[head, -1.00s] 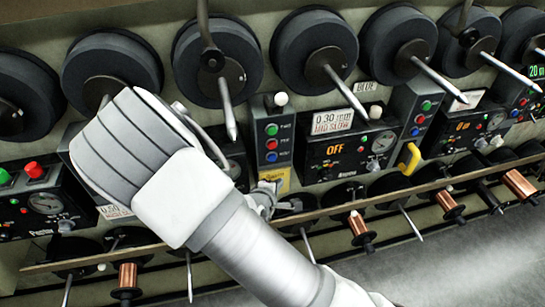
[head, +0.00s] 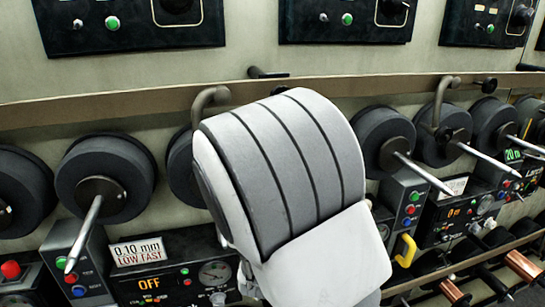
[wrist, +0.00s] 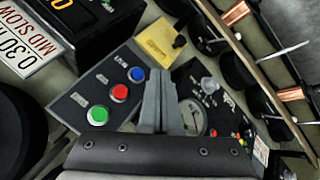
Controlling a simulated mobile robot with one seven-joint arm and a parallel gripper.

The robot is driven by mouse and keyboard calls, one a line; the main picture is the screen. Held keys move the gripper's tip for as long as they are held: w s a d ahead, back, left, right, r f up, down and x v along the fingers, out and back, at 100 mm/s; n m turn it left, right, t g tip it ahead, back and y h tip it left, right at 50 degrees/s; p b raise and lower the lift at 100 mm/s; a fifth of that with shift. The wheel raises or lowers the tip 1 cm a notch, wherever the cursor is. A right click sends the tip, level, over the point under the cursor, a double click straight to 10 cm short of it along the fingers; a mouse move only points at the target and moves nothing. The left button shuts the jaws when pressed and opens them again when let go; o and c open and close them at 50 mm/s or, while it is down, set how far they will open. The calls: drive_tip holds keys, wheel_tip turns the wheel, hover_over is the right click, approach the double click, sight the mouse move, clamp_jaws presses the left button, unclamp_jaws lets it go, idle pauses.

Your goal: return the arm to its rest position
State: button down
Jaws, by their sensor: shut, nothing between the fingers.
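My arm, white and grey with dark ribs, fills the middle of the head view and hides my gripper there. In the wrist view my gripper (wrist: 158,80) shows as two grey fingers pressed together with nothing between them. The fingers are in front of a button panel with a green button (wrist: 98,115), a red button (wrist: 119,93) and a blue button (wrist: 136,74). I cannot tell how far the fingertips are from the panel.
Black spools (head: 104,178) on spindles line the wall under a long brown rail (head: 130,107). A machine sign (head: 138,251) reads 0.10 mm LOW FAST. A yellow handle (head: 405,250) is right of my arm.

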wheel_tip(320, 180, up, 10)
drive_tip(key=s+d+m+g+y, duration=0.1)
drive_tip(key=s+d+m+y, duration=0.1)
drive_tip(key=s+m+y, duration=0.1)
drive_tip(key=s+d+r+m+h, duration=0.2)
drive_tip(key=s+d+r+m, duration=0.5)
drive_tip(key=s+d+r, duration=0.6)
drive_tip(key=s+r, duration=0.1)
drive_tip(key=s, duration=0.3)
drive_tip(key=shift+d+g+h, duration=0.3)
drive_tip(key=shift+g, duration=0.1)
drive_tip(key=shift+a+r, duration=0.1)
drive_tip(key=shift+a, duration=0.05)
